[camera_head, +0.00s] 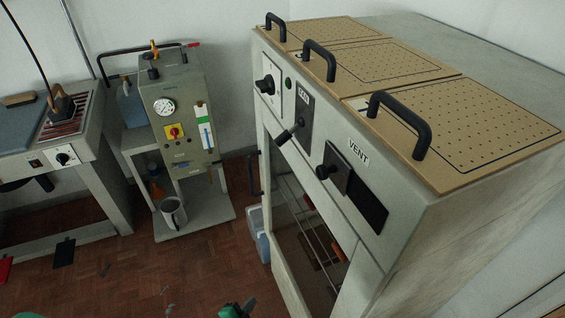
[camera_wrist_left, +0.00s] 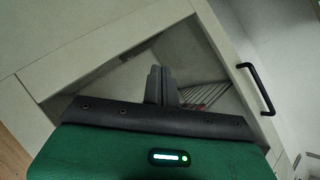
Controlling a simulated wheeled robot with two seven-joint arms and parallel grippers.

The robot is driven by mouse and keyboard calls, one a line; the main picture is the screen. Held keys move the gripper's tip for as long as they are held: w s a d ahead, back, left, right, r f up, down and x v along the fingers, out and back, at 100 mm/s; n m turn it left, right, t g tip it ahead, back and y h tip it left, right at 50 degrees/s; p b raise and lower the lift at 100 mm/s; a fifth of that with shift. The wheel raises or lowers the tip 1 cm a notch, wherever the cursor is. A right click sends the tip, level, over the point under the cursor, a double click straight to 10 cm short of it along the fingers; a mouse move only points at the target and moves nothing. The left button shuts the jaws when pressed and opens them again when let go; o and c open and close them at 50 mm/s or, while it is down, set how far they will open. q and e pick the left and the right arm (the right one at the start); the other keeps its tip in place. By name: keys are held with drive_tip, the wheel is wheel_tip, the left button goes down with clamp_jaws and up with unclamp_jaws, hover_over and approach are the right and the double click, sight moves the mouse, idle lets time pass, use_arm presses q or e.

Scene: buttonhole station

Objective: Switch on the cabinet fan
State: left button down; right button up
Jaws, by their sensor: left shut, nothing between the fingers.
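The grey cabinet (camera_head: 410,240) stands at the right in the head view. Its sloping front carries a dark plate with a small label that seems to read FAN (camera_head: 304,93). A black lever (camera_head: 288,133) sticks out from this plate, tilted down and to the left. My left gripper (camera_head: 249,304) shows only at the bottom edge of the head view, below and apart from the lever. In the left wrist view its two fingers (camera_wrist_left: 161,86) are shut with nothing between them, in front of the cabinet's lower front. My right gripper is not in view.
Right of the lever are a VENT label (camera_head: 358,152) and a black knob (camera_head: 326,172). A black knob (camera_head: 265,86) sits at the left. A black door handle (camera_head: 254,173) juts from the front; it also shows in the wrist view (camera_wrist_left: 258,88). A gauge machine (camera_head: 178,110) stands left.

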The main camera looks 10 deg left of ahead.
sight(286, 136)
use_arm(q)
drive_tip(key=w+d+r+m+t+h, duration=0.1)
drive_tip(key=w+r+m+t, duration=0.1)
drive_tip(key=r, duration=0.4)
drive_tip(key=w+d+r+m+t+h, duration=0.1)
drive_tip(key=w+r+m, duration=0.15)
drive_tip(key=r, duration=0.45)
drive_tip(key=s+d+r+m+t+h, duration=0.2)
drive_tip(key=r+m+h, duration=0.3)
drive_tip(key=r, duration=1.2)
drive_tip(key=s+d+r+m+t+h+p, duration=0.1)
drive_tip(key=r+m+h, duration=0.5)
drive_tip(key=r, duration=1.2)
drive_tip(key=s+d+m+t, duration=0.1)
drive_tip(key=d+m, duration=0.1)
drive_tip(key=m, duration=0.1)
drive_tip(key=shift+s+r+h+p, duration=0.2)
drive_tip(key=shift+r+h+p, duration=0.1)
drive_tip(key=shift+r, duration=0.05)
drive_tip(key=shift+d, duration=0.1)
drive_tip(key=p+x, duration=0.5)
drive_tip(key=x, duration=0.5)
drive_tip(key=shift+r, duration=0.2)
drive_tip(key=w+a+p, duration=0.1)
drive_tip(key=w+a+r+p, duration=0.1)
drive_tip(key=a, duration=0.1)
drive_tip(key=shift+r, duration=0.2)
